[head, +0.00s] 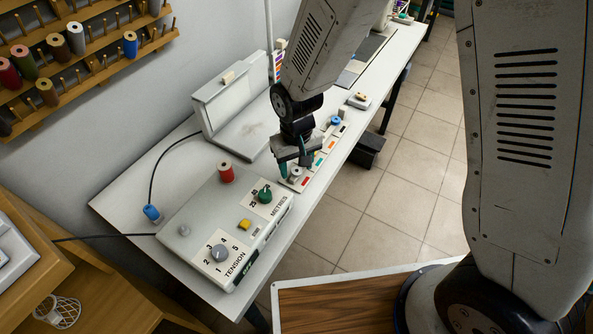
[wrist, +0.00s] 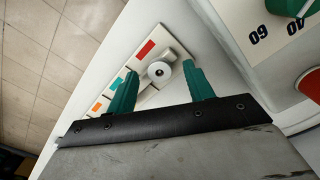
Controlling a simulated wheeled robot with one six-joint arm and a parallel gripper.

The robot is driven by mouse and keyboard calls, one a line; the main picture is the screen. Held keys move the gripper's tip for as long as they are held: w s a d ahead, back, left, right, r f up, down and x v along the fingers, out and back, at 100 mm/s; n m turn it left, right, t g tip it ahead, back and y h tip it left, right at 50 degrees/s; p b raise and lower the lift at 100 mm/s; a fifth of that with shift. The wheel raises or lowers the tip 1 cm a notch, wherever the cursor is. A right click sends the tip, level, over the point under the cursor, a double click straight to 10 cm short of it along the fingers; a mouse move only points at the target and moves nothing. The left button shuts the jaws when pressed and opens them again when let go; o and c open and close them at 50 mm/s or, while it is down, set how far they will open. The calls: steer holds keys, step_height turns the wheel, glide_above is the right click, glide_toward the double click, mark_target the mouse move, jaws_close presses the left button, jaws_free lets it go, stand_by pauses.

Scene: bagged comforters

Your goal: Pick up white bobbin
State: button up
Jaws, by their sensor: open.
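The white bobbin (wrist: 159,71) sits on a strip with colored labels (wrist: 115,82), close to the red label. It also shows in the head view (head: 296,172), partly behind my gripper. My gripper (wrist: 156,83) is open, its two green fingers on either side of the bobbin in the wrist view. In the head view my gripper (head: 288,165) is low over the near end of the strip. I cannot tell whether either finger touches the bobbin.
A blue bobbin (head: 336,121) is farther along the strip. A grey-white machine (head: 235,110) stands near the wall.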

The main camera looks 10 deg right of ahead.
steer(key=shift+f, duration=0.2)
steer(key=c, duration=1)
steer(key=shift+r, duration=0.1)
